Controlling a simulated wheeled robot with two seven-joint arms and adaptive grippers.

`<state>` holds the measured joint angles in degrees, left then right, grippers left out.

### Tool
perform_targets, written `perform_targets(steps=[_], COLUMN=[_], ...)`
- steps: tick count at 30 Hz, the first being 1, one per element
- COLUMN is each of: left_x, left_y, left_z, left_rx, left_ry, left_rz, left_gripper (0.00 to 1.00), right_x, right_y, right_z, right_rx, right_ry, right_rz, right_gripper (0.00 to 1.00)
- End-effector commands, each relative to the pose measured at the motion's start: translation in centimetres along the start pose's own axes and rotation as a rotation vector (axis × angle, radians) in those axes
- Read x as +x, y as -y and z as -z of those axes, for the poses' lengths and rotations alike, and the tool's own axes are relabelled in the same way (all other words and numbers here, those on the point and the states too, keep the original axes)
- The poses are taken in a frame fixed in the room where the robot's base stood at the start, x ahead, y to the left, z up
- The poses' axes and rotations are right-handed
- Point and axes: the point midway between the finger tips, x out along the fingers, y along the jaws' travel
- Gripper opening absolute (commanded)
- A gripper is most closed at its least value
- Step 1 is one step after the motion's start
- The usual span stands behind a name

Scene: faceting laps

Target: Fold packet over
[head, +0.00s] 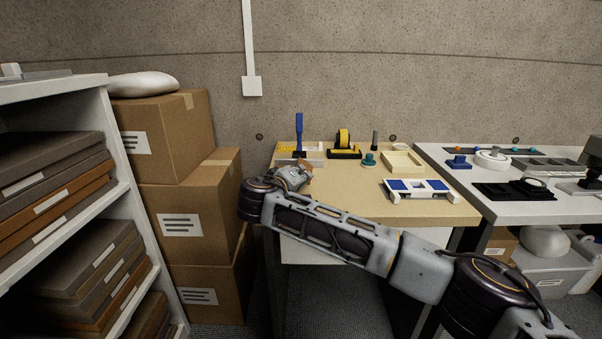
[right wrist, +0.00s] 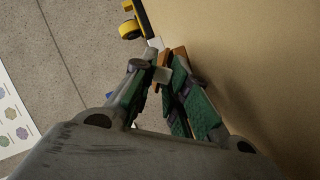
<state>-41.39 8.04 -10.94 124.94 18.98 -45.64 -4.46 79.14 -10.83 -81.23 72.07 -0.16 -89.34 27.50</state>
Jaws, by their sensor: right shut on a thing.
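My right gripper (head: 303,172) is low over the left part of the tan table (head: 350,205). It is shut on a small orange-brown piece (head: 306,162), which seems to be the packet. In the right wrist view, the green-padded fingers of the gripper (right wrist: 160,74) close around the orange-brown packet (right wrist: 164,58). The fingers and the gripper body hide much of the packet, so I cannot tell how it is folded. My left gripper is not in view.
Behind the gripper stand a blue-handled tool (head: 299,135) and a yellow tape dispenser (head: 343,147). A cream tray (head: 403,161) and a white stand with blue pads (head: 420,189) are to the right. Boxes (head: 186,220) stand left. The table's front middle is clear.

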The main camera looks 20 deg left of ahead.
Motion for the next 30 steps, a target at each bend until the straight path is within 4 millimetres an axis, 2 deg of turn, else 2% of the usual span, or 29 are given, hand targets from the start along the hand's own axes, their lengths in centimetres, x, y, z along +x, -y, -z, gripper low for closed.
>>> perform_targets(steps=[9,20,21,25,30], left_x=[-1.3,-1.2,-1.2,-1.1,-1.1], left_y=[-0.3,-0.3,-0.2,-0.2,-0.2], left_z=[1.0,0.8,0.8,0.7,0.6], left_rx=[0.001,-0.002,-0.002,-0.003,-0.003], left_ry=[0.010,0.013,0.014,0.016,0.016], left_rz=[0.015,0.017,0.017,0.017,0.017], left_gripper=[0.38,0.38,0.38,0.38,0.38], right_x=[-0.1,0.0,0.0,0.0,0.0], right_y=[0.5,0.6,0.6,0.5,0.6], right_z=[0.0,0.0,0.0,0.0,0.0], right_rx=[-0.109,-0.119,-0.119,-0.119,-0.119], right_ry=[0.002,0.001,0.002,0.001,0.002], right_rz=[-0.043,-0.049,-0.049,-0.049,-0.048], right_gripper=[0.00,0.00,0.19,0.36,0.38])
